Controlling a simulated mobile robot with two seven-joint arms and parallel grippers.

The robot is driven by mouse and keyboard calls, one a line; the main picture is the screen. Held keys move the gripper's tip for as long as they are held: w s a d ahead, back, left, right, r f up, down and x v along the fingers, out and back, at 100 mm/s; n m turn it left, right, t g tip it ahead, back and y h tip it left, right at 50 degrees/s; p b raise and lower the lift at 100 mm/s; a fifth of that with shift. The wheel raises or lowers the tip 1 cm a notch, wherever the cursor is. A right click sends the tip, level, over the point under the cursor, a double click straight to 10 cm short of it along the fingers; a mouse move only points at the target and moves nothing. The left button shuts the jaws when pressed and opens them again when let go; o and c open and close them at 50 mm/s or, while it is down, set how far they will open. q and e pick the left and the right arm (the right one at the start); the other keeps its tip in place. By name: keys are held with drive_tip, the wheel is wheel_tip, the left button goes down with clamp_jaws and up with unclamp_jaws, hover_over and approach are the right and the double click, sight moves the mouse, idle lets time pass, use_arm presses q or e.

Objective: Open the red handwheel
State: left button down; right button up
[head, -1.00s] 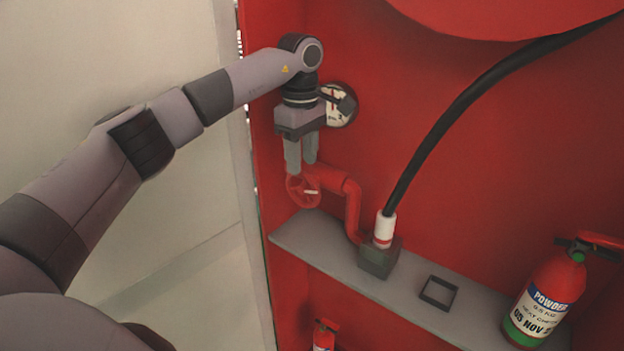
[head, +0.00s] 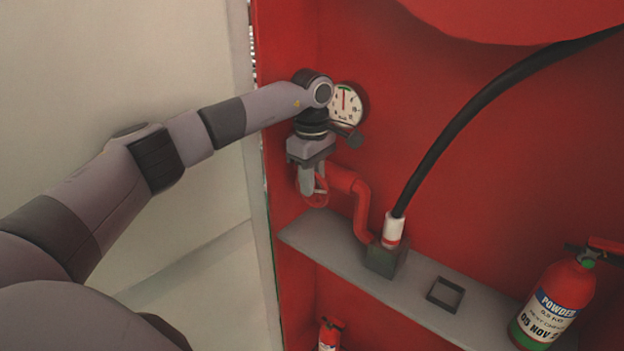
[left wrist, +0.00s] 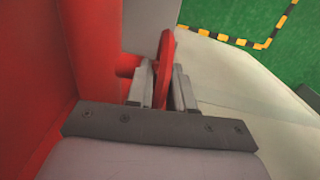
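The red handwheel (head: 314,192) is at the left end of a red pipe inside a red cabinet. My left gripper (head: 313,184) points down at it from above, and its fingers overlap part of the rim. In the left wrist view the handwheel (left wrist: 164,62) appears nearly edge-on between the two grey fingers of my left gripper (left wrist: 164,88). The fingers stand on either side of the rim with little space visible. I cannot tell whether both press on it. My right gripper is out of view.
A round gauge (head: 347,105) is on the wall beside my left wrist. A grey shelf (head: 320,238) lies below, with a black hose (head: 450,120) fitting and a fire extinguisher (head: 552,303) at right. The cabinet's left wall is close to my gripper.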

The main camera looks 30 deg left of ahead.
use_arm(q)
drive_tip(key=shift+d+y, duration=0.1)
drive_tip(key=shift+y, duration=0.2)
drive_tip(key=y, duration=0.2)
drive_tip(key=d+y, duration=0.1)
drive_tip(key=y, duration=0.1)
drive_tip(key=shift+f, duration=0.1)
drive_tip(key=y, duration=0.5)
drive_tip(key=shift+d+f+t, duration=0.25)
drive_tip(key=shift+d+t, duration=0.05)
drive_tip(key=shift+t, duration=0.1)
idle(0.3)
drive_tip(key=c, duration=1.1)
unclamp_jaws()
drive_tip(key=shift+b+v, duration=0.5)
drive_tip(key=shift+v, duration=3.05)
drive_tip(key=shift+d+f, duration=0.1)
